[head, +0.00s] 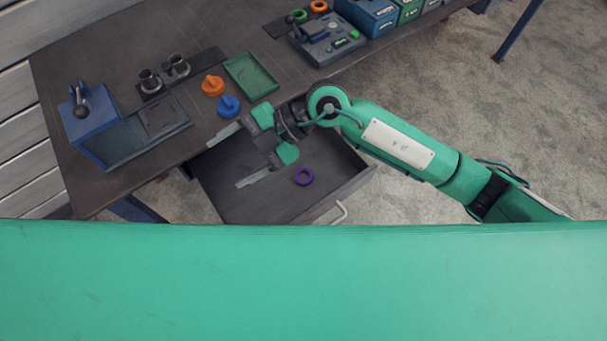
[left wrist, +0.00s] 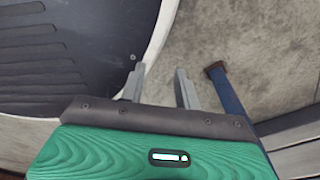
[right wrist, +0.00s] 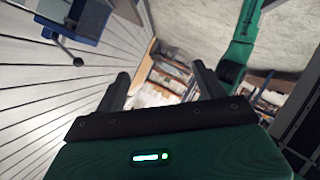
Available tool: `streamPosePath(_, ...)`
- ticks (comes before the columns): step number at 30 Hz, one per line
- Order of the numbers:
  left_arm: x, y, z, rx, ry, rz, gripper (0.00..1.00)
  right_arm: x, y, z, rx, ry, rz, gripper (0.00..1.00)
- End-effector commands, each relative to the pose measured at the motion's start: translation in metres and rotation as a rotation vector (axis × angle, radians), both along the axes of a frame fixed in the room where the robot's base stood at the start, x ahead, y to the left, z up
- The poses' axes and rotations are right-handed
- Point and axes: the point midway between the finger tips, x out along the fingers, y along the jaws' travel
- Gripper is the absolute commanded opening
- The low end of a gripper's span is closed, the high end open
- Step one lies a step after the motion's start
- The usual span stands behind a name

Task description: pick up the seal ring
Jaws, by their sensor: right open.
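A purple ring (head: 303,176), which looks like the seal ring, lies flat in the open drawer (head: 235,207) below the bench top. My right gripper (head: 239,157) is open and empty, over the left part of the drawer, with its fingers pointing left. The ring lies to the right of its fingertips, below the wrist side. The right wrist view shows its two fingers (right wrist: 160,85) apart and no ring between them. My left gripper (left wrist: 159,82) shows only in its own wrist view, with its fingers apart and nothing between them.
On the bench stand a blue vise-like fixture (head: 88,125), an orange knobbed part (head: 212,85), a blue knobbed part (head: 229,106) and a green tray (head: 251,77). Orange (head: 318,6) and green rings (head: 299,15) are at the back. The drawer handle (head: 341,212) sticks out in front.

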Motion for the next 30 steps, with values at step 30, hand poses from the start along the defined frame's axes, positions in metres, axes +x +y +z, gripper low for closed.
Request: streamPosePath(30,-0.013,-0.006,0.002,-0.007,0.014,0.003,0.32,0.087,-0.133,-0.177,-1.037,-0.194,-0.173,0.72)
